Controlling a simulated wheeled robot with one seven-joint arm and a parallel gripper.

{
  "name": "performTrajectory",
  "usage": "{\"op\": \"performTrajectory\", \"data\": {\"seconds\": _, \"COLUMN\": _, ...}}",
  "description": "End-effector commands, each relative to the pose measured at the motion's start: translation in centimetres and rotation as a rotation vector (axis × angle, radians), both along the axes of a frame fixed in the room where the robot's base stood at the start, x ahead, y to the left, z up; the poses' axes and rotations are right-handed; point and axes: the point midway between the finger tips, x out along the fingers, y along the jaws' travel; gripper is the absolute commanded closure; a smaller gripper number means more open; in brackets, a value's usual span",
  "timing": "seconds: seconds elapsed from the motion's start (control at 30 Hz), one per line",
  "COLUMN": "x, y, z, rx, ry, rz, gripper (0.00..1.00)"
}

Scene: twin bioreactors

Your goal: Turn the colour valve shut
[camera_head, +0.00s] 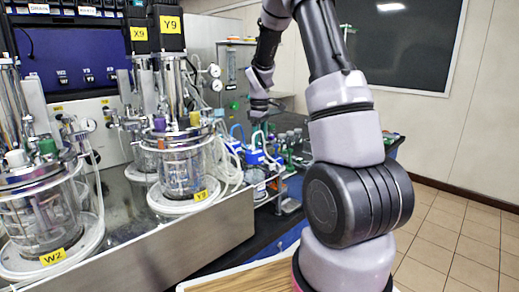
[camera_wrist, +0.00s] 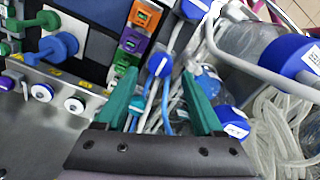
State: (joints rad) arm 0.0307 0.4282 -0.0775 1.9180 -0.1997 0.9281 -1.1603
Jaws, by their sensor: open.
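My gripper (camera_head: 262,110) is raised beside the bench equipment in the head view. In the wrist view its two green fingers (camera_wrist: 161,98) stand apart with nothing gripped between them. Several coloured valve handles show at the upper left of the wrist view: a blue one (camera_wrist: 60,46), a green one (camera_wrist: 38,20) and part of a purple one (camera_wrist: 8,83). They lie outside the fingers, to their left. A blue knob (camera_wrist: 159,65) shows beyond the fingers, between them in the picture. I cannot tell which of these is the colour valve.
Blue-capped bottles (camera_wrist: 294,55) and coiled clear tubing (camera_wrist: 275,130) crowd the right of the wrist view. Orange, purple and green modules (camera_wrist: 132,40) line a panel. Open tiled floor (camera_head: 455,240) lies at the right.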

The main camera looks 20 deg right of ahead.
Motion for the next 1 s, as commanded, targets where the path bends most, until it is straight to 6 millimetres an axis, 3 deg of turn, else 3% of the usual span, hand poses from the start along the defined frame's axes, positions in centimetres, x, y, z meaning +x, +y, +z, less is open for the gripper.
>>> {"op": "performTrajectory", "data": {"seconds": 0.2, "x": 0.0, "y": 0.0, "z": -2.0, "rx": 0.000, "ry": 0.000, "rz": 0.000, "gripper": 0.31}}
{"op": "performTrajectory", "data": {"seconds": 0.5, "x": 0.0, "y": 0.0, "z": -2.2, "rx": 0.000, "ry": 0.000, "rz": 0.000, "gripper": 0.31}}
{"op": "performTrajectory", "data": {"seconds": 0.57, "x": 0.0, "y": 0.0, "z": -2.2, "rx": 0.000, "ry": 0.000, "rz": 0.000, "gripper": 0.50}}
{"op": "performTrajectory", "data": {"seconds": 0.7, "x": 0.0, "y": 0.0, "z": -2.2, "rx": 0.000, "ry": -0.001, "rz": 0.000, "gripper": 1.00}}
{"op": "performTrajectory", "data": {"seconds": 1.0, "x": 0.0, "y": 0.0, "z": -2.2, "rx": -0.001, "ry": -0.001, "rz": -0.024, "gripper": 1.00}}
